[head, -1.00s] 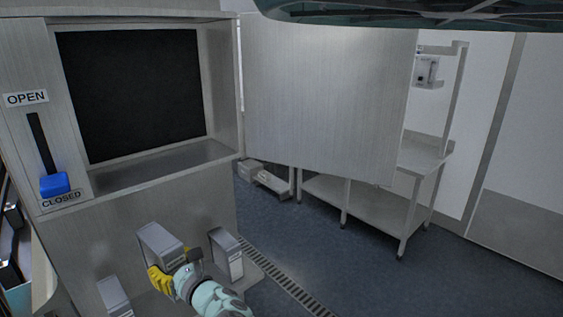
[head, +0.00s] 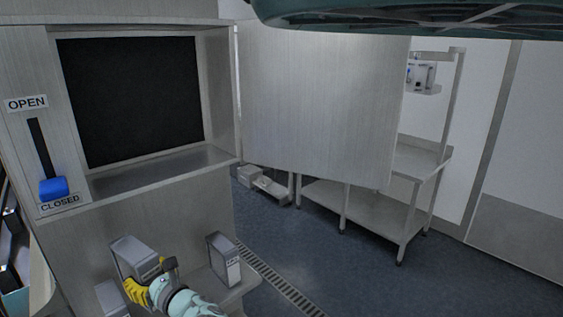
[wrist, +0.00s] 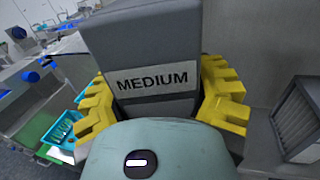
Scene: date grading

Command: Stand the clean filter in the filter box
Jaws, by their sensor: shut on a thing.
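My gripper (head: 150,283) has yellow fingers, shut on the sides of a grey box-shaped block (head: 133,254). The wrist view shows this block (wrist: 145,35) close up, upright between the fingers, with a label reading MEDIUM. The held block is in front of the lower cabinet face, below the opening. The steel cabinet has an open box-like bay (head: 165,172) with a black panel (head: 130,95) at its back; whether that panel is a filter I cannot tell. A large door (head: 320,100) stands swung open to the right. No thing is clearly marked as the clean filter.
A blue lever (head: 53,188) is at CLOSED. Similar grey blocks stand right (head: 224,260) and lower left (head: 112,298) of my gripper on a low shelf. A steel table (head: 375,210) stands at the right. A floor drain (head: 280,287) crosses the open blue floor.

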